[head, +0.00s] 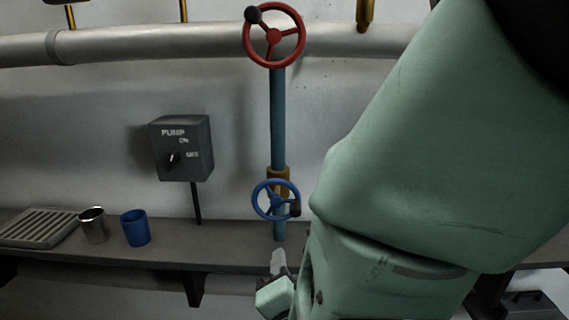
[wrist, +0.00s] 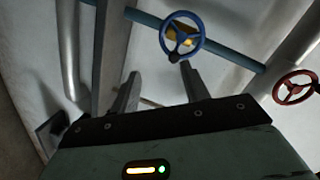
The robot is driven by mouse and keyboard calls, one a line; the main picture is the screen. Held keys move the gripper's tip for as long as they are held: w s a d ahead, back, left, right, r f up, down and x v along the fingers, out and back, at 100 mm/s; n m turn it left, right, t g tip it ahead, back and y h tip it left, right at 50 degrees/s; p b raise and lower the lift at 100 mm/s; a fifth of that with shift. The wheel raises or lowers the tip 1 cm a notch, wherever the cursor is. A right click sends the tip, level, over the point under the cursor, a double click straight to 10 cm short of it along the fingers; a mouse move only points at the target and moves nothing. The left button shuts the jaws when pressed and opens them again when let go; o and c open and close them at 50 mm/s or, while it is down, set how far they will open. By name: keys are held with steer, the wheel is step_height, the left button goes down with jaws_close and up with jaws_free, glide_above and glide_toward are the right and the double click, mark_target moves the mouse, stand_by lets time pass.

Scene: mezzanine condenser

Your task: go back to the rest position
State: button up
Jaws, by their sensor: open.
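My gripper (wrist: 158,84) is open and empty in the wrist view, its two dark fingers apart. In the head view only a fingertip and part of my gripper (head: 279,263) show low in the middle, below the blue handwheel (head: 276,200). My green arm hides the right side of that view. The blue handwheel (wrist: 181,36) also shows in the wrist view, beyond the fingertips; the right fingertip appears close to its lower rim, but I cannot tell if they touch.
A red handwheel (head: 274,36) tops the blue pipe (head: 278,120). A pump switch box (head: 182,149) is on the wall. The shelf (head: 180,250) bears a slatted tray (head: 38,228), a metal cup (head: 93,225) and a blue cup (head: 135,228).

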steer(key=s+a+n+g+y+p, duration=0.1)
steer(key=s+n+g+y, duration=0.45)
steer(key=n+g, duration=0.5)
steer(key=s+d+r+n+g+h, duration=0.1)
steer(key=s+d+n+g+h, duration=0.1)
steer(key=s+d+n, duration=0.2)
steer(key=s+d+r+n+g+h+p, duration=0.1)
steer(key=s+d+r+n+g+h, duration=0.1)
steer(key=d, duration=0.8)
steer(key=s+n+g+h, duration=0.1)
steer(key=s+n, duration=0.1)
steer(key=s, duration=0.1)
steer(key=shift+d+r+h, duration=0.15)
steer(key=shift+r+h, duration=0.05)
steer(key=shift+h, duration=0.15)
steer(key=shift+s+g, duration=0.1)
steer(key=shift+g, duration=0.15)
stand_by(4.1)
